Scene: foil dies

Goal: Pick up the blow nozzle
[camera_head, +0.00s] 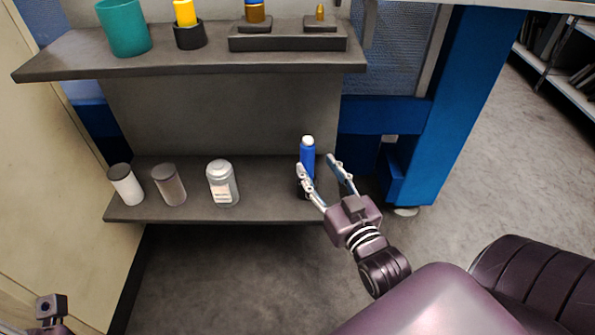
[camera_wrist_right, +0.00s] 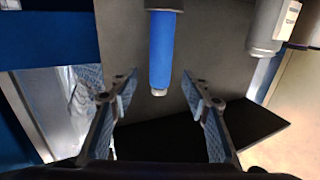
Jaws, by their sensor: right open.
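A slim blue cylinder with a white tip, which looks like the blow nozzle (camera_head: 308,160), stands upright near the right end of the lower shelf. It sits in a dark holder that is partly hidden behind a finger. My right gripper (camera_head: 321,180) is open, its fingers reaching toward the nozzle, with one finger overlapping its lower part in the head view. In the right wrist view the nozzle (camera_wrist_right: 162,50) appears upside down, beyond and between the open fingers (camera_wrist_right: 160,88), with nothing gripped. A part of what seems my left gripper (camera_head: 50,306) shows at the lower left; its fingers cannot be made out.
The lower shelf (camera_head: 260,207) also holds a labelled grey bottle (camera_head: 222,185), a brown-grey jar (camera_head: 169,186) and a white jar (camera_head: 127,186). A blue post (camera_head: 440,110) stands to the right.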

